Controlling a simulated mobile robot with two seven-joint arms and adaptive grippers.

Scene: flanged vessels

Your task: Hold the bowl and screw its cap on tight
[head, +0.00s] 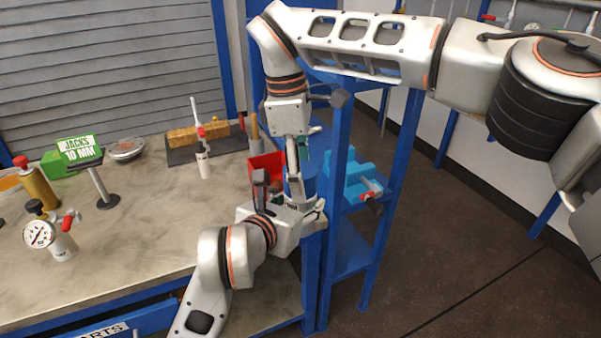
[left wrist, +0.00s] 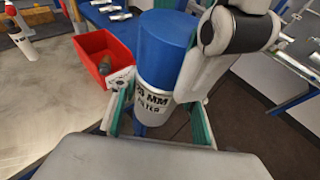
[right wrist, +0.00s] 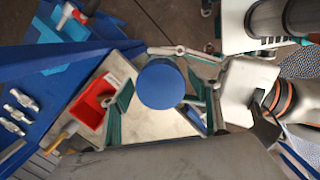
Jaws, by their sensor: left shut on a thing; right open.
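The bowl (left wrist: 152,98) is a white cylinder with dark lettering that ends in "FILTER". It stands upright between the green-padded fingers of my left gripper (left wrist: 158,112), which is shut on it. The blue cap (left wrist: 168,48) sits over the bowl's top; whether its thread is engaged cannot be seen. My right gripper (right wrist: 163,92) is open above the cap, with a finger on either side and gaps between pads and cap. In the head view the arms partly hide the bowl.
A red bin (head: 264,170) holding a small part stands beside the bowl on the workbench (head: 140,235). A blue rack (head: 342,150) with blue and teal items is close on the right. A pressure gauge (head: 40,234) and sign (head: 79,149) stand at the left. Mid-bench is mostly clear.

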